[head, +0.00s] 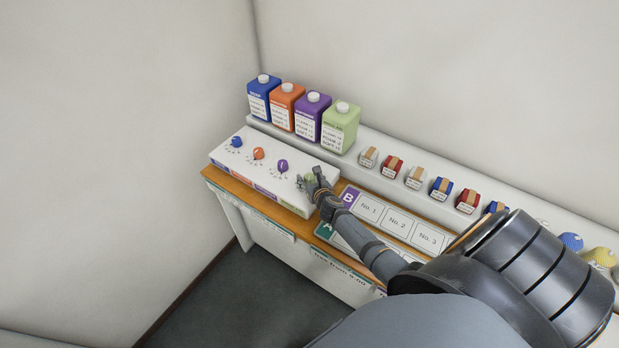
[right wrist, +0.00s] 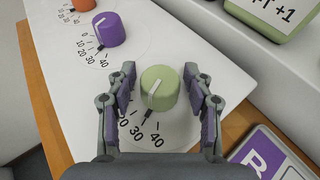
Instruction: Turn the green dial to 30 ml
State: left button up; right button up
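The green dial (right wrist: 158,90) is a round knob with a white line on top, on a white panel (head: 222,155). In the right wrist view its dark pointer is near the 30 mark, perhaps slightly to the 40 side; I cannot tell exactly. My right gripper (right wrist: 159,78) is open around the dial, one finger on each side, with a narrow gap at both. In the head view the right gripper (head: 311,181) is over the right end of the panel and partly hides the green dial. My left gripper is not in view.
A purple dial (right wrist: 109,30) and an orange dial (right wrist: 83,4) sit along the panel; a blue dial (head: 236,141) is at its far left. A green bottle (head: 341,128) and other bottles stand behind on a ledge. A numbered board (head: 397,222) lies to the right.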

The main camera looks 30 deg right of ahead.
jog(key=shift+s, duration=0.1)
jog(key=v, duration=1.2)
jog(key=shift+r, duration=0.1)
